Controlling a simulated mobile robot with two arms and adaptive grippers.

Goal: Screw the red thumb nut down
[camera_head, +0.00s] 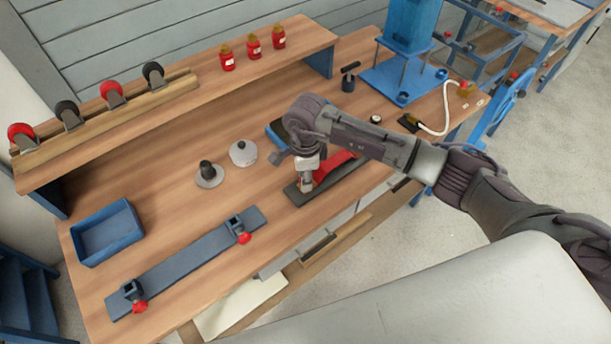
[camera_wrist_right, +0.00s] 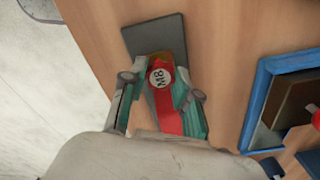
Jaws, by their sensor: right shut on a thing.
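My right gripper (camera_head: 305,185) points down over a dark flat plate (camera_head: 342,181) near the table's front edge. The red piece (camera_head: 333,166) is partly hidden by my gripper in the head view. I cannot tell whether it includes a thumb nut. A blue rail (camera_head: 190,262) at the front left has two clamps with red knobs (camera_head: 244,238) and (camera_head: 139,307). My left gripper is not in view.
A blue-rimmed tray (camera_wrist_right: 262,90) lies just beyond my gripper. A grey lidded pot (camera_head: 243,153) and a dark-knobbed disc (camera_head: 209,176) stand to the left.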

